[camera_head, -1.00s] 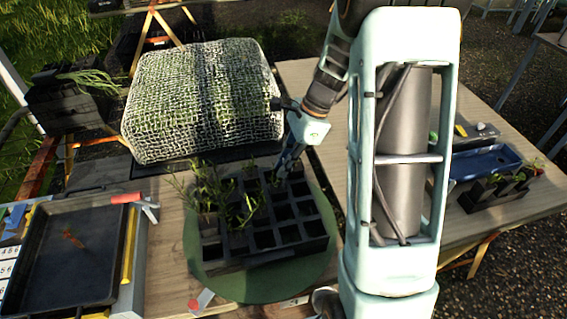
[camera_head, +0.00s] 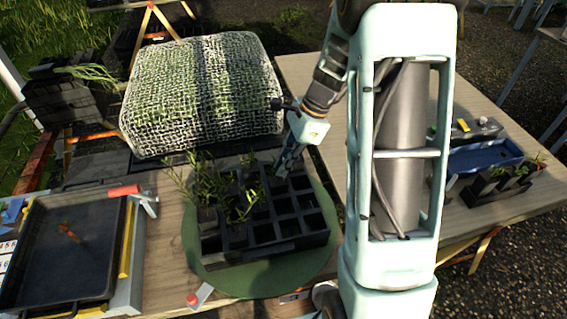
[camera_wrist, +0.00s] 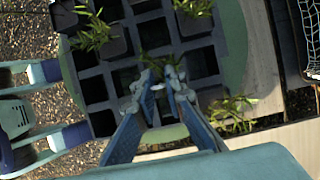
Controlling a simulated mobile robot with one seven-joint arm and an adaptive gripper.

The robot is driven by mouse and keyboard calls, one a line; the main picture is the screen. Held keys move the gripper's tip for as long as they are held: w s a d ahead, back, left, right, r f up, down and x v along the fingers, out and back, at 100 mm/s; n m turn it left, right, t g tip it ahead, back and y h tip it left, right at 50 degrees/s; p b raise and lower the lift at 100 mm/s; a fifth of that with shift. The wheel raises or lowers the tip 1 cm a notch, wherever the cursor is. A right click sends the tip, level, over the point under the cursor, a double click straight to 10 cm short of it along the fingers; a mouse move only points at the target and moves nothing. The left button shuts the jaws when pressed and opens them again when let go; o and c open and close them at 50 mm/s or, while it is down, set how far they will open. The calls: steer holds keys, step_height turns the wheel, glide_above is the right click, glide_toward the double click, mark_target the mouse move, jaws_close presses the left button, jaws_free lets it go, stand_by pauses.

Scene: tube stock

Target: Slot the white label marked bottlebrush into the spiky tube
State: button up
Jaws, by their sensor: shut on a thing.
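A dark grid tray (camera_head: 265,250) of square tubes stands on a round green mat. Several tubes hold leafy plants, mostly at its left side in the head view. My gripper (camera_head: 287,160) points down at the tray's back right part. In the wrist view my gripper (camera_wrist: 163,84) is closed on a small, thin pale thing (camera_wrist: 157,103), probably the label; its marking is unreadable. A small green plant (camera_wrist: 156,66) shows just beyond the fingertips, and a spiky-leaved plant (camera_wrist: 233,110) stands to the right. I cannot tell which is the spiky tube.
A netted bale (camera_head: 200,95) stands behind the tray. A black tray (camera_head: 65,250) lies at left with a red-handled tool (camera_head: 125,190). A blue tray (camera_head: 485,158) and potted seedlings (camera_head: 500,183) are at right. Several empty cells lie at the tray's front right.

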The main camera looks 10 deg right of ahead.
steer(key=shift+f, duration=0.25)
steer(key=o, duration=0.7)
steer(key=shift+o, duration=0.2)
steer(key=v, duration=1.2)
